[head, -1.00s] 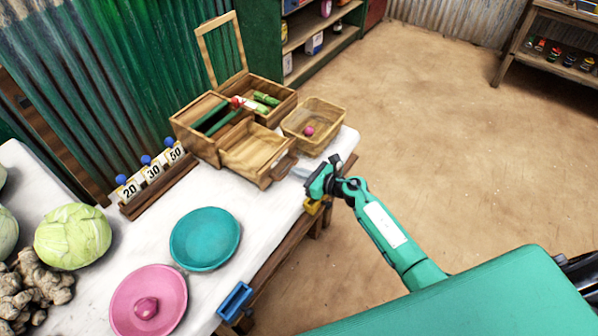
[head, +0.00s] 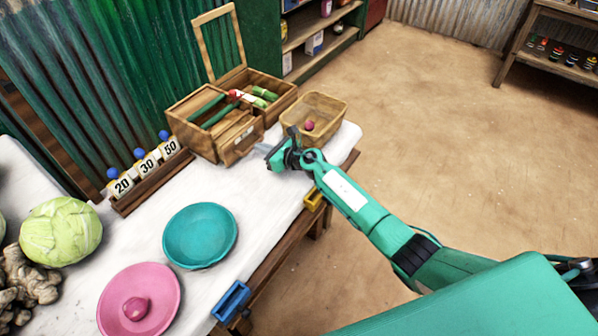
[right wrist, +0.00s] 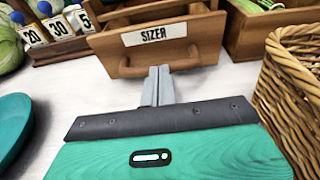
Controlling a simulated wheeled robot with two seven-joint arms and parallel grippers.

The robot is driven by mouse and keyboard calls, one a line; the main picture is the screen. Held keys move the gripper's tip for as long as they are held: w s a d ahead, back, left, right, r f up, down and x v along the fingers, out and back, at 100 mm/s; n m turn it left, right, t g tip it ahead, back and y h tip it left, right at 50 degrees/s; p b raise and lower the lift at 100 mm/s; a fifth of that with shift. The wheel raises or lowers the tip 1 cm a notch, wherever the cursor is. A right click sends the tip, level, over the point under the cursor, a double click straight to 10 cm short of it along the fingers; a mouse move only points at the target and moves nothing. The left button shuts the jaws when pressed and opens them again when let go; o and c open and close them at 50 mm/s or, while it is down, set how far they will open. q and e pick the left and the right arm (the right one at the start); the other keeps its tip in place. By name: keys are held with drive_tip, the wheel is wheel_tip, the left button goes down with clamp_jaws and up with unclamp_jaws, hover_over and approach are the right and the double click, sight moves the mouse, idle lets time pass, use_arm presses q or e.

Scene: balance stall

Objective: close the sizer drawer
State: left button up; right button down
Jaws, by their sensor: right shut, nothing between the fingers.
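The sizer drawer (head: 241,143) is in the wooden box (head: 192,140) at the back of the table. Its front bears the label "SIZER" in the right wrist view (right wrist: 161,35), with a wooden handle (right wrist: 190,60) below. The drawer is mostly in, and a short strip of it still shows in front of the box. My right gripper (head: 262,148) is shut and empty. Its fingertips (right wrist: 159,73) are at the drawer's handle, and I cannot tell whether they touch it. My left gripper is not in view.
A wicker basket (head: 335,105) with a pink item stands close to the right of my gripper. Number blocks (head: 148,165) stand in a rack to the left. A teal bowl (head: 200,235) and a pink bowl (head: 165,305) are nearer. The white tabletop (head: 255,190) between is clear.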

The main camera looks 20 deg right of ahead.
sight(246, 140)
drive_tip(key=b+x, duration=0.1)
drive_tip(key=x, duration=0.2)
drive_tip(key=shift+r, duration=0.2)
drive_tip(key=shift+w+a+r, duration=0.1)
drive_tip(key=shift+w, duration=0.05)
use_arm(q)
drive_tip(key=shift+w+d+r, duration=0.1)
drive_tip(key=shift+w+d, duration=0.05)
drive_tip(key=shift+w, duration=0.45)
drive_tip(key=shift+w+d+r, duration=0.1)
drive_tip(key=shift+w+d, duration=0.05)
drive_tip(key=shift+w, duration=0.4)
use_arm(e)
drive_tip(key=shift+r, duration=0.25)
drive_tip(key=shift+r, duration=0.1)
